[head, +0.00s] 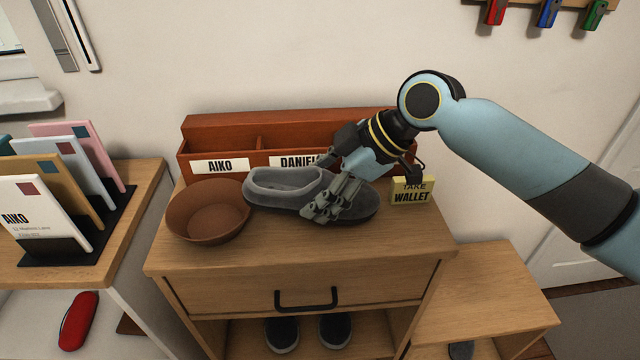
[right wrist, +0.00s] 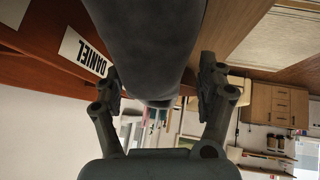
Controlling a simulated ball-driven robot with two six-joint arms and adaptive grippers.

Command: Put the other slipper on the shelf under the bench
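A grey slipper (head: 290,190) is on top of the wooden cabinet, its opening to the left and toe to the right. My right gripper (head: 335,185) reaches over it from the right, one finger on its near side and one behind. My left gripper is out of view.
A brown bowl (head: 208,212) stands just left of the slipper. A reddish letter box (head: 220,135) with name labels is behind, and a yellow note (head: 412,191) is by the toe. Dark shoes (head: 282,334) sit below the drawer (head: 300,290). A card rack stands at left.

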